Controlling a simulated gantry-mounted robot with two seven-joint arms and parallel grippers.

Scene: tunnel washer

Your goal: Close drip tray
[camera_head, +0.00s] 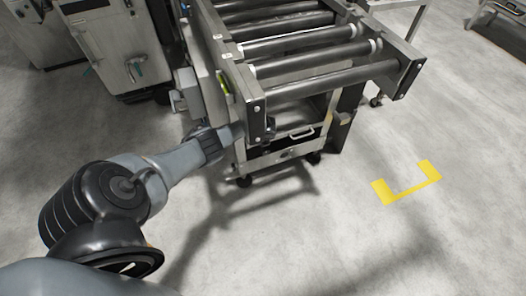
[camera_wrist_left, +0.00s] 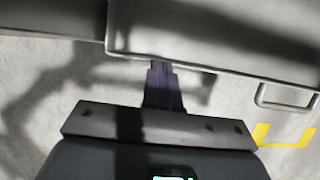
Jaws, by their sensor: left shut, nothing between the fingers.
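The drip tray (camera_head: 288,151) is a grey metal piece low under the front end of the roller conveyor, with a loop handle (camera_head: 302,133). How far it stands out is hard to tell. My left gripper (camera_head: 240,130) reaches in from the left beside the conveyor's front left corner, and the frame partly hides its tips. In the left wrist view the dark fingers (camera_wrist_left: 162,66) are together and empty. Their tips are at the lower edge of a broad grey panel (camera_wrist_left: 215,35); contact cannot be told. The loop handle (camera_wrist_left: 285,97) is to their right. My right gripper is not in view.
The roller conveyor (camera_head: 310,49) stands above the tray, with its end plate (camera_head: 256,120) close to my left gripper. Grey machine cabinets (camera_head: 118,50) stand at the back left. The floor in front is clear, with a yellow corner marking (camera_head: 408,185) at the right.

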